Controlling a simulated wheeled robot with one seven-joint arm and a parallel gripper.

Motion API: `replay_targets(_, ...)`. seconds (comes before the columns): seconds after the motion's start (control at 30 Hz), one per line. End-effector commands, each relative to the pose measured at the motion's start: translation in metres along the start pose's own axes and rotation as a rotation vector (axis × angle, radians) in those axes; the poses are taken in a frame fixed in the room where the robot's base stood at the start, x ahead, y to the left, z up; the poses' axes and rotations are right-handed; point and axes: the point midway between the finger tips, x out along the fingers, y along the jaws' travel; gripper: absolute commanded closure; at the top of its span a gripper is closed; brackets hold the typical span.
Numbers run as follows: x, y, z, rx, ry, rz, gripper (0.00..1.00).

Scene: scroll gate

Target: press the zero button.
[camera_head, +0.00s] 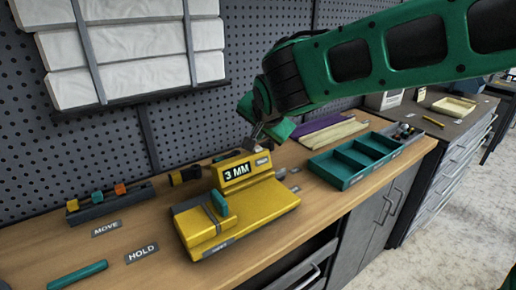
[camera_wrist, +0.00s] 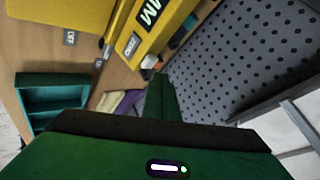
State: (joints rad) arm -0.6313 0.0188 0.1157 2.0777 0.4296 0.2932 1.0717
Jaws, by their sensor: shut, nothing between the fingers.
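The yellow device (camera_head: 255,205) stands on the wooden bench, with a teal clamp-like part (camera_head: 219,203) and a raised display (camera_head: 237,172) reading "3 MM". A small grey label (camera_head: 262,161), seemingly "ZERO", is on the display housing's upper right; it also shows in the wrist view (camera_wrist: 131,45). My gripper (camera_head: 256,141) is shut and empty, pointing down just above and behind the housing's right end. Whether its tip touches the housing is unclear. In the wrist view its green finger (camera_wrist: 160,98) reaches toward the device.
A teal compartment tray (camera_head: 353,158) stands to the right, with purple and cream strips (camera_head: 327,132) behind it. A dark rack with coloured blocks (camera_head: 108,203), "MOVE" and "HOLD" labels and a teal bar (camera_head: 77,275) lie left. A pegboard wall (camera_head: 180,110) closes the back.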

Motion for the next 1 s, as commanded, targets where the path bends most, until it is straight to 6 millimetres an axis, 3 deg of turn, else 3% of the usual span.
replay_targets(1.0,0.0036,0.0050,0.0052,0.000,0.000,0.001,1.00)
